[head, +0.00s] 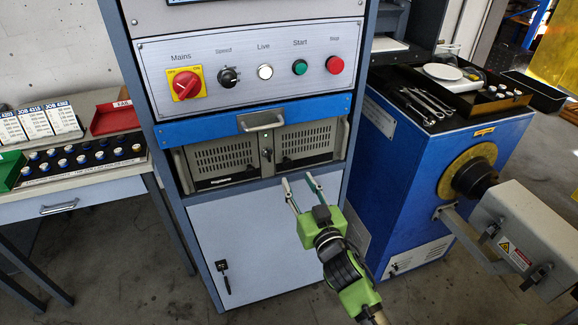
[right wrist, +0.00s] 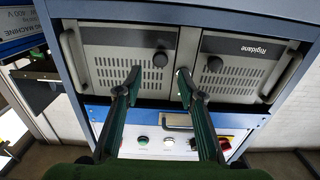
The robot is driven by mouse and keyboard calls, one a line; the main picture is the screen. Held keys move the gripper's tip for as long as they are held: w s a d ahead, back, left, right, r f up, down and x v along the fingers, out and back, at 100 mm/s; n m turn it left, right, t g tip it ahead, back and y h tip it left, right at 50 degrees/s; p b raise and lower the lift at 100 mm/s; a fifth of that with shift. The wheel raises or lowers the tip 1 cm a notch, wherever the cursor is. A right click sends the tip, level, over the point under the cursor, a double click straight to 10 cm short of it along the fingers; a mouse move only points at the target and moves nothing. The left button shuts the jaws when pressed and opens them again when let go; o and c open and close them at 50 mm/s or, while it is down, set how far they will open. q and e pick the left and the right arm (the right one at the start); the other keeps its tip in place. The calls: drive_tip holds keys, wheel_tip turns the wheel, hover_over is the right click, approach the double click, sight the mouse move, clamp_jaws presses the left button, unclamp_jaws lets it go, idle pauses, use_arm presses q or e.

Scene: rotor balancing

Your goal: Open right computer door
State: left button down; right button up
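The computer's right door (head: 308,140) is a grey vented panel in the cabinet and looks shut. In the right wrist view, which is turned upside down, this right door (right wrist: 118,75) is on the left and its black knob (right wrist: 160,59) is near the middle. The left door (head: 222,158) also looks shut; it shows in the wrist view (right wrist: 240,75) too. My right gripper (head: 298,180) is open and empty in front of the cabinet. In the wrist view its fingertips (right wrist: 157,76) lie either side of the knob's line, apart from it. My left gripper is not in view.
A blue drawer front (head: 215,126) with a handle and a control panel (head: 250,65) are above the computer. A lower cabinet door (head: 250,240) is below. A blue machine (head: 420,170) stands to the right, a bench (head: 85,190) to the left.

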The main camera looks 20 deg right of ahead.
sight(289, 165)
drive_tip(key=w, duration=0.7)
drive_tip(key=shift+w+a, duration=0.15)
drive_tip(key=shift+w, duration=0.05)
clamp_jaws()
